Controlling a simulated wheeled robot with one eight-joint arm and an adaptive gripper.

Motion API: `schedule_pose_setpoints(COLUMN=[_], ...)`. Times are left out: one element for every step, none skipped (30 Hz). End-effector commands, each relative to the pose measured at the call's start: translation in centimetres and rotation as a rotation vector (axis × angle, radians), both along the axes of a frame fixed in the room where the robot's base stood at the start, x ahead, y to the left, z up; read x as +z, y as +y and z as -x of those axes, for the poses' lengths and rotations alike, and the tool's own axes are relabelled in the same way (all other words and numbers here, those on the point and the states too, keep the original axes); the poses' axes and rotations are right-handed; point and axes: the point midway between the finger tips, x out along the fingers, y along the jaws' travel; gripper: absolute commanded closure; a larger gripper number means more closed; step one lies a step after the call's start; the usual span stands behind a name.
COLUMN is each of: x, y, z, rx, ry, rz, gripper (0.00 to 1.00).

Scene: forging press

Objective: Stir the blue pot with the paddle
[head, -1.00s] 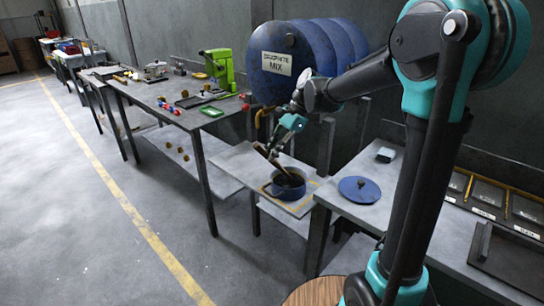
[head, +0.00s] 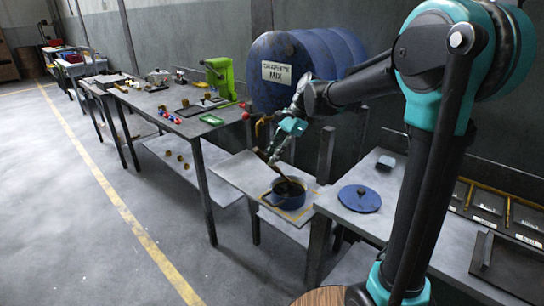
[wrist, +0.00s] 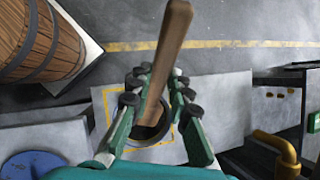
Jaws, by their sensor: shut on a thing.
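The blue pot (head: 288,198) stands on a low grey shelf inside a yellow outline, below the drum. My gripper (head: 280,150) is above the pot, shut on the wooden paddle (head: 273,167). The paddle (wrist: 168,50) is tilted, and its lower end reaches into the pot in the wrist view. The pot (wrist: 152,130) is partly hidden there by the paddle and the fingers. The inside of the pot looks dark. My gripper (wrist: 155,95) has its fingers on both sides of the paddle.
A blue lid (head: 360,198) lies on the grey table to the right. A large blue drum (head: 310,62) labelled graphite mix is behind the pot. A yellow pipe (wrist: 278,148) is near the gripper. A long bench with small items (head: 180,105) stands at the left.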

Motion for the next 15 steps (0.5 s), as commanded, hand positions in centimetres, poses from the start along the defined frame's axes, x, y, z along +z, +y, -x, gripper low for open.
schedule_pose_setpoints(x=[0.2, 0.3, 0.6, 0.9, 1.2, 1.6, 1.8, 2.1, 2.5, 2.7, 3.0, 3.3, 3.5, 3.6, 3.8], y=[0.0, 0.0, 0.0, 0.0, 0.0, 0.0, 0.0, 0.0, 0.0, 0.0, 0.0, 0.0, 0.0, 0.0, 0.0], z=[0.0, 0.0, 0.0, 0.0, 0.0, 0.0, 0.0, 0.0, 0.0, 0.0, 0.0, 0.0, 0.0, 0.0, 0.0], rx=[0.0, 0.0, 0.0, 0.0, 0.0, 0.0, 0.0, 0.0, 0.0, 0.0, 0.0, 0.0, 0.0, 0.0, 0.0], ry=[0.0, 0.0, 0.0, 0.0, 0.0, 0.0, 0.0, 0.0, 0.0, 0.0, 0.0, 0.0, 0.0, 0.0, 0.0], rz=[0.0, 0.0, 0.0, 0.0, 0.0, 0.0, 0.0, 0.0, 0.0, 0.0, 0.0, 0.0, 0.0, 0.0, 0.0], gripper=[1.0, 1.0, 1.0, 1.0, 1.0, 1.0, 1.0, 1.0, 1.0, 1.0, 1.0, 1.0, 1.0, 1.0, 1.0])
